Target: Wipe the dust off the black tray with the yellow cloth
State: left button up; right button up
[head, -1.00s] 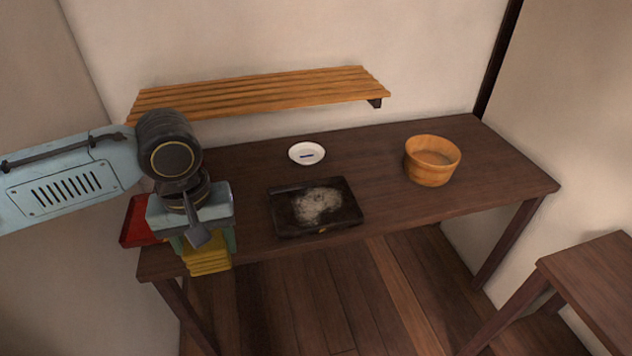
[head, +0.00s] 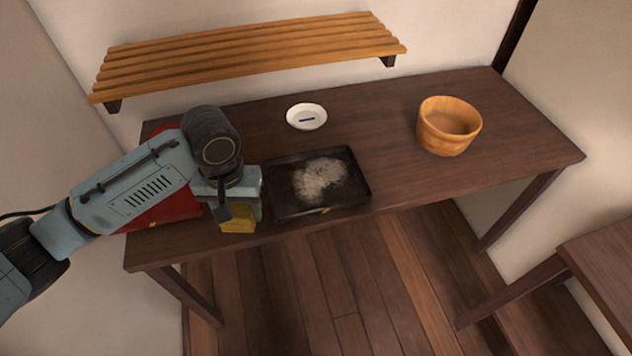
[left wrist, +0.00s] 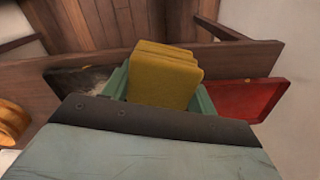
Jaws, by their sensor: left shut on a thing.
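The black tray (head: 283,203) lies on the dark wooden table, with a pale patch of dust (head: 321,179) in its middle. It also shows in the left wrist view (left wrist: 62,78), partly hidden by my gripper. My left gripper (head: 238,212) is shut on the yellow cloth (head: 238,224), just left of the tray near the table's front edge. In the left wrist view the folded cloth (left wrist: 165,75) stands between the green fingers. Whether the cloth touches the tray or table is not clear. My right gripper is not in view.
A red tray (head: 165,211) lies left of my gripper, partly hidden by my arm. A white dish (head: 306,116) with a dark mark sits behind the black tray. A wooden tub (head: 449,126) stands at the right. A slatted shelf (head: 250,55) hangs above the table (head: 400,180).

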pick_arm(q)
jog(key=s+a+f, duration=0.2)
jog(key=a+f, duration=0.1)
jog(key=a, duration=0.2)
jog(key=shift+a+f, duration=0.25)
jog(key=shift+f, duration=0.15)
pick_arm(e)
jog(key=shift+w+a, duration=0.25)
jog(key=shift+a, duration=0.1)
